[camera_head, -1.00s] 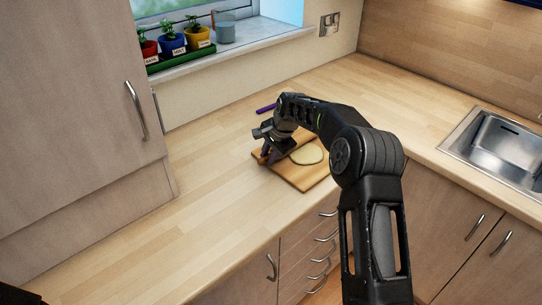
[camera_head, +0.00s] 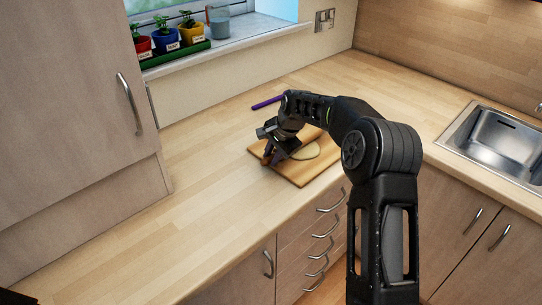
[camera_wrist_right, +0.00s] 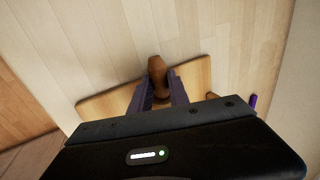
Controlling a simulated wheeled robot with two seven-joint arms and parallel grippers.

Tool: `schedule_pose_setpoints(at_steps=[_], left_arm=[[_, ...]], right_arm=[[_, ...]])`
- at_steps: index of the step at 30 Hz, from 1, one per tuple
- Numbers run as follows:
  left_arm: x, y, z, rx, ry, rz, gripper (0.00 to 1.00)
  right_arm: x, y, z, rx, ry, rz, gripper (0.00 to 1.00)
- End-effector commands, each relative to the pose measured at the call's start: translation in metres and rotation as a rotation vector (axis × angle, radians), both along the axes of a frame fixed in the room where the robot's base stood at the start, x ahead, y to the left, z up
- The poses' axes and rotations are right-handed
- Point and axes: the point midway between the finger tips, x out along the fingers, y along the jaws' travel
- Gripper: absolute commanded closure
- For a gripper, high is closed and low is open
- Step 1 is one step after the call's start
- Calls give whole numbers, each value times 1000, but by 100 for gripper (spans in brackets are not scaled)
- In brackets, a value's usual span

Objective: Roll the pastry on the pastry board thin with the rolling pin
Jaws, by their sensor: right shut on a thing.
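The pastry (camera_head: 306,151) is a pale round sheet on the wooden pastry board (camera_head: 300,177), partly hidden by my right gripper. My right gripper (camera_head: 270,158) is low over the left part of the board. In the right wrist view its purple fingers (camera_wrist_right: 157,90) are closed on a brown wooden handle, the rolling pin (camera_wrist_right: 157,68). Most of the pin is hidden by the gripper and wrist. The board also shows in the right wrist view (camera_wrist_right: 196,76); the pastry cannot be made out there. My left gripper is not in view.
A purple stick-like object (camera_head: 267,102) lies on the worktop behind the board. A sink (camera_head: 500,140) is at the right. Potted herbs (camera_head: 167,38) stand on the windowsill. The worktop (camera_head: 190,200) left of the board is clear.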

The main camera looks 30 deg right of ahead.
Motion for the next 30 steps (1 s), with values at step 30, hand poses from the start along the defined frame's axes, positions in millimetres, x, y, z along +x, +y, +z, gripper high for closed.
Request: schedule_pose_setpoints(at_steps=[30], left_arm=[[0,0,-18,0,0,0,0]], right_arm=[[-37,-11,-1,0,4,-1,100]])
